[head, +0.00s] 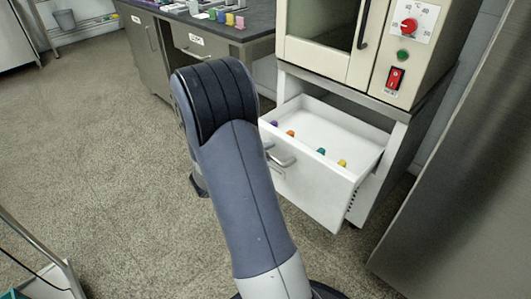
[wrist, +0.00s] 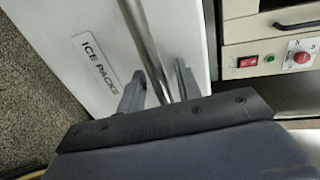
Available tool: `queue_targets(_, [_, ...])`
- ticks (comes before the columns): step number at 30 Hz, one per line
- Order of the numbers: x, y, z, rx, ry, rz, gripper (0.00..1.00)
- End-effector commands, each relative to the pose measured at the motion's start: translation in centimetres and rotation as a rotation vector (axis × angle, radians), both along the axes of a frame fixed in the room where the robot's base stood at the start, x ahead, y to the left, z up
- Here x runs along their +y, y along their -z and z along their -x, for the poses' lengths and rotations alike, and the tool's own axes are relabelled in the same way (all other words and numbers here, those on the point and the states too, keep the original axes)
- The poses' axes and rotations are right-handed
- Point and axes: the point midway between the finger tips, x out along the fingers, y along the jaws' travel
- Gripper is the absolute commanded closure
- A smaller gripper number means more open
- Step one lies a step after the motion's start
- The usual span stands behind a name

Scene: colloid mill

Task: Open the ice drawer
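The white ice drawer (head: 312,192) stands pulled out under the oven-like unit in the head view, with several small coloured items inside. Its bar handle (head: 281,158) shows on the front, partly behind my arm. In the wrist view, the white front carries an "ICE PACKS" label (wrist: 95,62), and the metal handle bar (wrist: 143,35) runs down the picture. My gripper (wrist: 160,88) has its fingers apart, one on each side of the bar, with gaps visible. My arm hides the gripper in the head view.
The unit above has a glass door, a red knob (head: 408,26) and a red switch (head: 395,78). A dark-topped bench (head: 250,27) stands behind at left. A large steel surface (head: 465,180) is at right. Open floor (head: 95,130) lies at left.

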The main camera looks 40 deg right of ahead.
Motion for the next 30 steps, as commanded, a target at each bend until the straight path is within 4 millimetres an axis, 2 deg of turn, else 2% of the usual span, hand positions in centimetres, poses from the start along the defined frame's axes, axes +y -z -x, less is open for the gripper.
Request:
queue_targets(8, [0.8, -0.3, 0.0, 0.000, -0.002, 0.000, 0.67])
queue_targets(21, [8.0, -1.8, 0.6, 0.000, -0.006, 0.000, 0.67])
queue_targets(25, [9.5, -2.1, 0.7, -0.001, -0.003, 0.000, 0.67])
queue_targets(30, [10.4, -2.2, 0.9, 0.000, -0.001, 0.000, 0.67])
